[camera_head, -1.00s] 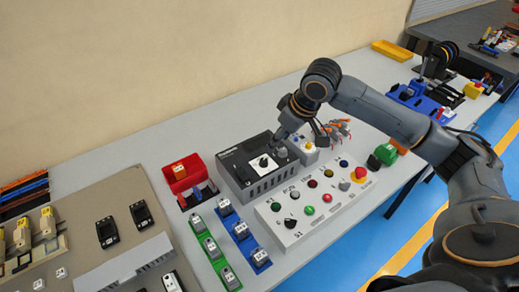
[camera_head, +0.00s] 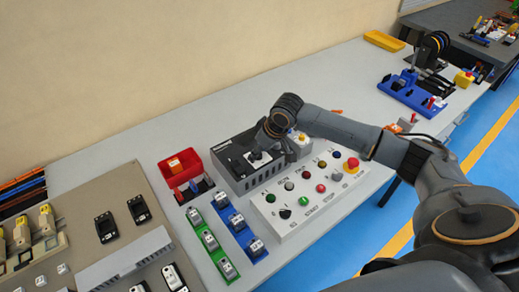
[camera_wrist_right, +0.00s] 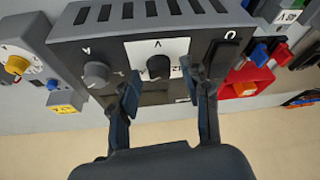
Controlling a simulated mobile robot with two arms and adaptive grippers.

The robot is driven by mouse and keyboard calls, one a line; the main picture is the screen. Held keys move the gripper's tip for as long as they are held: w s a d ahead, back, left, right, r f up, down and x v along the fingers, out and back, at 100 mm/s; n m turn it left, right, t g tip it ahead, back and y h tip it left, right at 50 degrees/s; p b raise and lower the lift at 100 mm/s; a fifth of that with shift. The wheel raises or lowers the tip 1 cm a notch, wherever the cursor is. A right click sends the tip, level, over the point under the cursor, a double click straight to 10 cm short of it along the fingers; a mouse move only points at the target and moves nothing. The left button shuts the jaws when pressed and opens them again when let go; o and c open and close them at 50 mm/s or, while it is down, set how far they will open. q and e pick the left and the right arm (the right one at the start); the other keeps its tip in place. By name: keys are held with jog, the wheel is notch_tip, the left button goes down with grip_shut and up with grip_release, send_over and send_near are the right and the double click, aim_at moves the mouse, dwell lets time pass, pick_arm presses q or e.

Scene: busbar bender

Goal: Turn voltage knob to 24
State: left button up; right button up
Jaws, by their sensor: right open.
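The black power supply box (camera_head: 230,165) stands on the grey table with its panel facing up. In the right wrist view its voltage knob (camera_wrist_right: 159,66) is black on a white dial plate (camera_wrist_right: 177,50) marked V. A grey knob (camera_wrist_right: 97,73) marked A sits beside it. My right gripper (camera_wrist_right: 161,83) is open, with its two fingers on either side of the black knob; I cannot tell whether they touch it. In the head view my right gripper (camera_head: 260,154) is over the box and partly covers the panel. My left gripper is not in view.
A white button panel (camera_head: 310,192) lies in front of the box. A red bin (camera_head: 180,166) stands to its left, with blue (camera_head: 240,235) and green (camera_head: 211,243) strips of parts in front. A rocker switch (camera_wrist_right: 220,55) is close to one finger.

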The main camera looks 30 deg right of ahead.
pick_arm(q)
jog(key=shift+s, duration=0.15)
pick_arm(e)
grip_shut()
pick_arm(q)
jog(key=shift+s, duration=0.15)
